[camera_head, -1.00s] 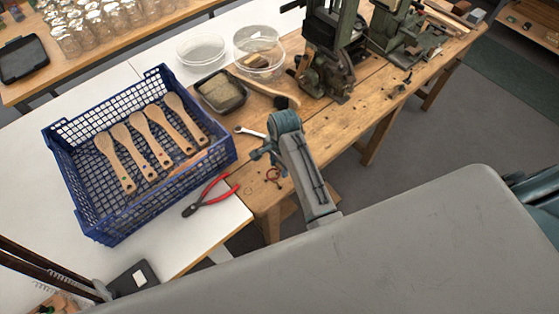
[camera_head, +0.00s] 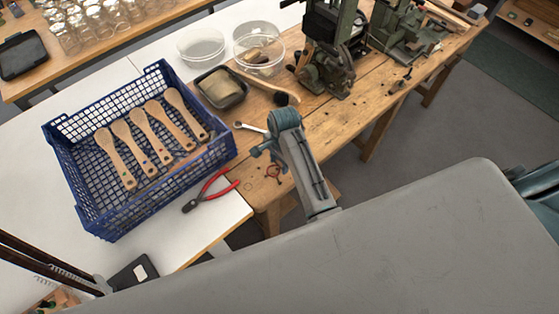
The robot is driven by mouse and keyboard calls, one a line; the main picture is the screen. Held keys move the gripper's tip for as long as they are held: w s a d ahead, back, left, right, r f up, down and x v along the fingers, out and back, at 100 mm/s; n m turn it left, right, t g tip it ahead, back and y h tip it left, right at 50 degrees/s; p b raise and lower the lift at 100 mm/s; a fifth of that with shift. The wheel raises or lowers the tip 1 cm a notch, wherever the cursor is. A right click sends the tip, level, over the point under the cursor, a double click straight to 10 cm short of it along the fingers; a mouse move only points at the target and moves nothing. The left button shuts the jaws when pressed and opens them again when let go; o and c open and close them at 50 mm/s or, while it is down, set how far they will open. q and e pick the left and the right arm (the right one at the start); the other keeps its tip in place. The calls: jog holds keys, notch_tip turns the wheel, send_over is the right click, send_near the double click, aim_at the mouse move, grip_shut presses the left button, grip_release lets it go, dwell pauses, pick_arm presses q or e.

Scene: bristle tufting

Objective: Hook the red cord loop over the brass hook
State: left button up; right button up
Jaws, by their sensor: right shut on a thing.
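My right gripper (camera_head: 264,155) is over the front left corner of the wooden bench, its jaws small in the head view and partly covered by its own wrist. It is shut on the red cord loop (camera_head: 273,171), a small thin red shape that shows just below the jaws, close above or at the bench top. I cannot tell the gap between cord and bench. I cannot make out the brass hook. My left gripper is not in view.
A blue crate (camera_head: 87,219) with several wooden brush handles stands left on the white table. Red-handled pliers (camera_head: 209,193) lie at the table edge, a wrench (camera_head: 250,127) near my wrist. A black tray (camera_head: 236,101), clear bowls and a dark green machine (camera_head: 325,60) stand behind.

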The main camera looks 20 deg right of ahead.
aim_at(281, 179)
jog(key=shift+f, duration=0.2)
dwell(0.3)
jog(key=shift+f, duration=1.6)
jog(key=shift+f+b, duration=0.25)
jog(key=shift+b, duration=0.05)
jog(key=shift+s+d+f+b, duration=0.15)
jog(key=shift+f+b, duration=0.1)
jog(key=shift+f, duration=0.6)
jog(key=shift+w+d+f+b, duration=0.1)
jog(key=shift+f+b, duration=0.1)
jog(key=shift+f, duration=0.65)
jog(key=shift+f, duration=0.45)
jog(key=o, duration=1.4)
